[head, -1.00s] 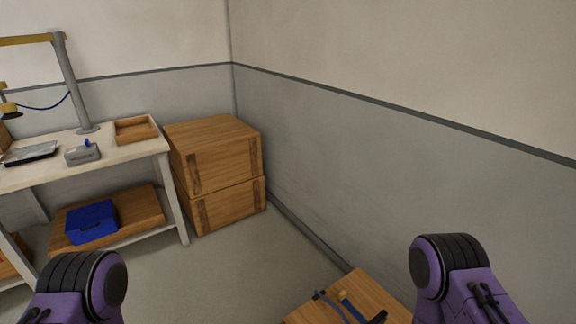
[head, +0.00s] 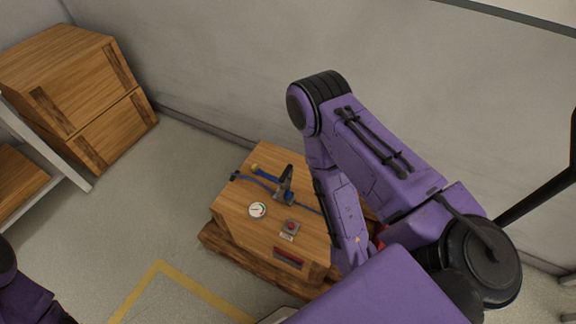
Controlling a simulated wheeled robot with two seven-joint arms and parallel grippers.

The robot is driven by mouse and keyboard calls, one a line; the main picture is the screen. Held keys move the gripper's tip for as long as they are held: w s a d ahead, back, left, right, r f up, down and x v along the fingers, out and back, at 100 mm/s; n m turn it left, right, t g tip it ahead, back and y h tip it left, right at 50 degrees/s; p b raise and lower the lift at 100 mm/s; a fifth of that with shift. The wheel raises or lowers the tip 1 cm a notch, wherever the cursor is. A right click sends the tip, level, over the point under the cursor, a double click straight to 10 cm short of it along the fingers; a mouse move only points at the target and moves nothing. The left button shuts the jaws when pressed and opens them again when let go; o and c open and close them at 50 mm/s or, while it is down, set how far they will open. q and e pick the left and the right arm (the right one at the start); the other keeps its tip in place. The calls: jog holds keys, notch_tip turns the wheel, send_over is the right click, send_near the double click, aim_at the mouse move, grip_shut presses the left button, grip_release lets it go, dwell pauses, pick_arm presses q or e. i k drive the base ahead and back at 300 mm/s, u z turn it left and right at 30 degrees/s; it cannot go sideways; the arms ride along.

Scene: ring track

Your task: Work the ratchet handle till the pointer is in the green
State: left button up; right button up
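A wooden crate (head: 237,222) stands low at the wall in the head view, with the ratchet fittings on its top. A small round white gauge (head: 257,210) sits on it; its pointer and any green zone are too small to read. Behind the gauge is a blue ratchet device with a dark upright lever (head: 286,178). My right arm reaches down over the crate's right side and hides part of it. Neither of my grippers shows. Only a bit of my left arm shows at the lower left.
A grey box with a red button (head: 290,228) sits on the crate top near the gauge, with a red plate (head: 288,258) on its front edge. Stacked wooden crates (head: 75,90) stand at the upper left. A yellow line (head: 160,266) marks the clear floor in front.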

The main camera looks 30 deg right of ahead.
aim_at(288, 172)
jog(key=k, duration=1.25)
jog(key=u, duration=0.5)
jog(key=i, duration=1.55)
jog(key=z, duration=0.85)
